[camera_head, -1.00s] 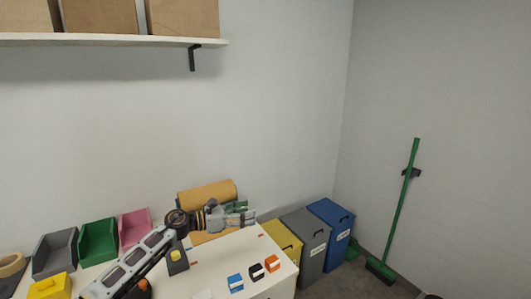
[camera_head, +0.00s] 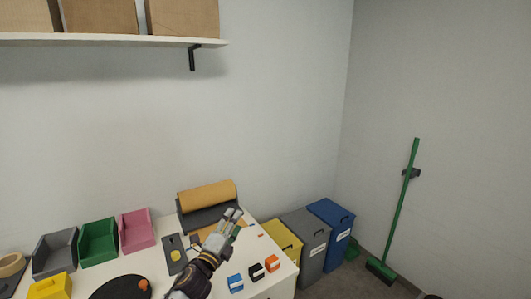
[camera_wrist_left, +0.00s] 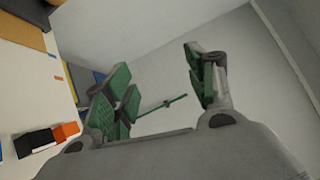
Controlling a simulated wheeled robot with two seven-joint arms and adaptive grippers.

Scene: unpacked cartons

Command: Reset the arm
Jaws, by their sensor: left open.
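My left gripper (camera_head: 232,219) is over the right part of the white table, pointing up and to the right in the head view. It is open. In the left wrist view its green-padded fingers (camera_wrist_left: 160,90) stand apart, with nothing between them but the far wall and a green broom. My right gripper is not in view.
The white table (camera_head: 208,287) carries a brown paper roll (camera_head: 207,196), blue (camera_head: 235,283), black (camera_head: 256,272) and orange (camera_head: 272,263) blocks, and grey, green and pink bins (camera_head: 137,230). Yellow, grey and blue boxes (camera_head: 330,229) stand right of it. A shelf (camera_head: 110,40) hangs above.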

